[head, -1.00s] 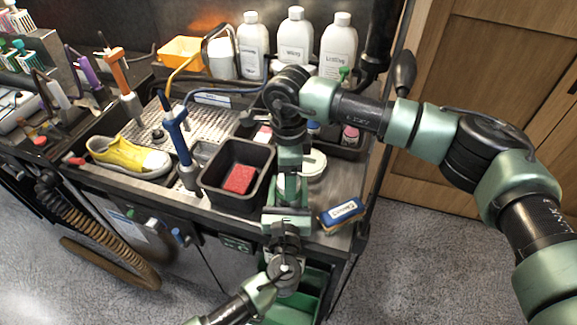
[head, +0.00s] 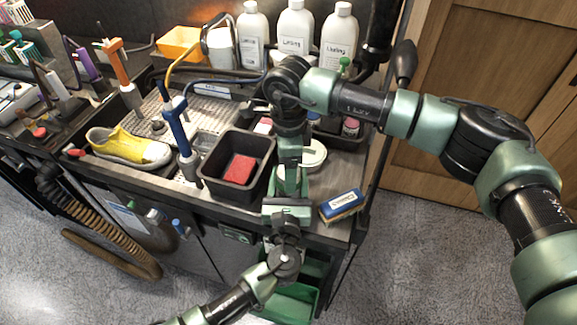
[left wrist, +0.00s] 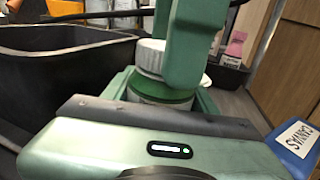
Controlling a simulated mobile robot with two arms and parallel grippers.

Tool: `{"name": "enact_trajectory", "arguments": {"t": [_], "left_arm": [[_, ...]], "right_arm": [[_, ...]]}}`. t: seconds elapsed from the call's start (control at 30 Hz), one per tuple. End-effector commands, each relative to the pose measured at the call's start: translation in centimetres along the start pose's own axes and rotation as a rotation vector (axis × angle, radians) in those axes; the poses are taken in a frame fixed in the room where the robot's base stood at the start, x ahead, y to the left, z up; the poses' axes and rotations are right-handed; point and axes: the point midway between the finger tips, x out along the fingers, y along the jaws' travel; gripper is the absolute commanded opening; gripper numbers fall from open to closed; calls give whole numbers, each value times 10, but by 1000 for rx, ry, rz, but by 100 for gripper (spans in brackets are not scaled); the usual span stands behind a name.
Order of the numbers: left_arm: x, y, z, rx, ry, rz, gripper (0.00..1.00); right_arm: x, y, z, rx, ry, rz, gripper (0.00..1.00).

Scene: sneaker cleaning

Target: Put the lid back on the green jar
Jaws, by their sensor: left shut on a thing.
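The green jar (left wrist: 165,96) stands between my left gripper's fingers, seen in the left wrist view; it has a pale label. My left gripper (head: 288,196) is shut on it at the bench's front edge. The white ribbed lid (left wrist: 151,56) is at the jar's mouth, with no clear gap visible. My right gripper (head: 289,168) points down from above, and its green finger (left wrist: 194,45) covers the lid's right part. Whether it grips the lid is hidden. In the head view my grippers hide most of the jar and lid.
A black bin with a red sponge (head: 239,169) stands close left. A blue brush (head: 341,206) lies right, near the edge. A round white item (head: 314,155) is just behind my grippers. White bottles (head: 295,35) and a yellow shoe (head: 128,147) stand farther off.

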Motion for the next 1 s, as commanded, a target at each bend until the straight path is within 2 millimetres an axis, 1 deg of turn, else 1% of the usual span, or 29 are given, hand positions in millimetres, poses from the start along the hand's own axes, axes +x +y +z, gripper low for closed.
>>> {"name": "enact_trajectory", "arguments": {"t": [0.17,0.27,0.37,0.6,0.7,0.83,0.9,1.0], "left_arm": [[0,0,-1,1,1,0,0],[0,0,-1,1,1,0,0],[0,0,-1,1,1,0,0],[0,0,-1,1,1,0,0],[0,0,-1,1,1,0,0],[0,0,-1,1,1,0,0],[0,0,-1,1,1,0,0],[0,0,-1,1,1,0,0]], "right_arm": [[0,0,0,0,0,-1,74],[-6,-1,0,0,0,-2,74],[-20,-2,0,0,0,-5,74],[-72,-1,0,1,0,-5,74],[-91,-1,0,0,0,-4,74],[-109,0,0,1,0,-3,74],[-115,0,0,1,0,-2,74],[-119,0,0,0,0,0,74]]}}
